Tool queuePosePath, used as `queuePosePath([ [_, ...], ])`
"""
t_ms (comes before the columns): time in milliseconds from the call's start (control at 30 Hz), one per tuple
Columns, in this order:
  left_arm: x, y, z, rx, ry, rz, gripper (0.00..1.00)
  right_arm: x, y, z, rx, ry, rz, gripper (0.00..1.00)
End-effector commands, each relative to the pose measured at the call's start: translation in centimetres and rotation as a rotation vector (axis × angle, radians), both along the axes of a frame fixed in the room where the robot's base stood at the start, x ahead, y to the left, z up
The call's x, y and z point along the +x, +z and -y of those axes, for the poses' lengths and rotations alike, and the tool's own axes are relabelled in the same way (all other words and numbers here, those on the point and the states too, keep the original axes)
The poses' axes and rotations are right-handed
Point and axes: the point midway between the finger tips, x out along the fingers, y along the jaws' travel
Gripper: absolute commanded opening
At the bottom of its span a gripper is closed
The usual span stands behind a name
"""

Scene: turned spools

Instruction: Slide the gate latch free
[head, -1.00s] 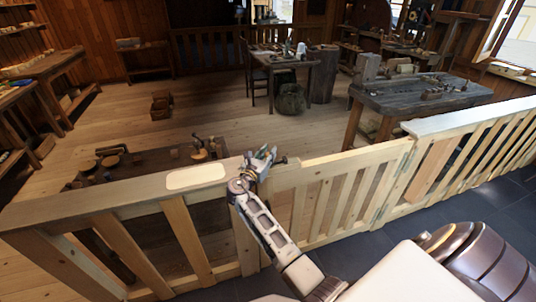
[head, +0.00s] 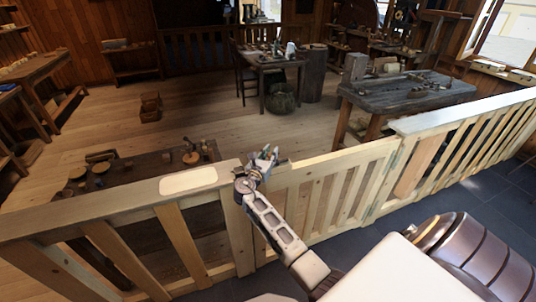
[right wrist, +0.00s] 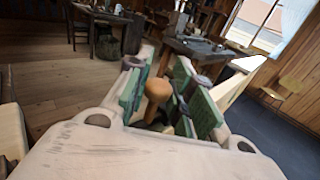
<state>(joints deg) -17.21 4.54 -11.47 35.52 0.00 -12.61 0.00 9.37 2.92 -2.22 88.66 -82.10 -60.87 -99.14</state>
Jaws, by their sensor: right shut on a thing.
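The light wooden gate (head: 335,178) stands upright in the fence, its top rail in line with the fence rail on the left. My right gripper (head: 264,163) is at the gate's left end, by the fence post. In the right wrist view, its green-padded fingers (right wrist: 170,95) are around a rounded orange-brown wooden knob (right wrist: 157,88), which looks like the latch's knob. The gripper is shut on it. The latch's bar is hidden behind the gripper and fingers. My left gripper is not in view.
The fence's left top rail (head: 120,212) carries a pale oval plate (head: 188,181). The fence's right part (head: 470,130) runs to the right edge. Behind stand a low bench (head: 140,180) with turned pieces and a heavy workbench (head: 410,95). Open wooden floor lies between.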

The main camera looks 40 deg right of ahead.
Motion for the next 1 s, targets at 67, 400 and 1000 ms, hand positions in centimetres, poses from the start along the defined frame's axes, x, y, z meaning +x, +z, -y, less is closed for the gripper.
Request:
queuePosePath([
  [67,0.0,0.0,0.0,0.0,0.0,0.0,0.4,-0.1,0.2,0.3,-0.004,-0.006,0.003,0.0],
  [400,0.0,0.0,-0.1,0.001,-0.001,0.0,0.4,-0.1,0.1,0.2,-0.003,-0.005,0.002,0.42],
  [1000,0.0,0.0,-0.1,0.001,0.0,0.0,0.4,-1.6,0.1,-2.4,-0.002,-0.003,0.001,0.42],
])
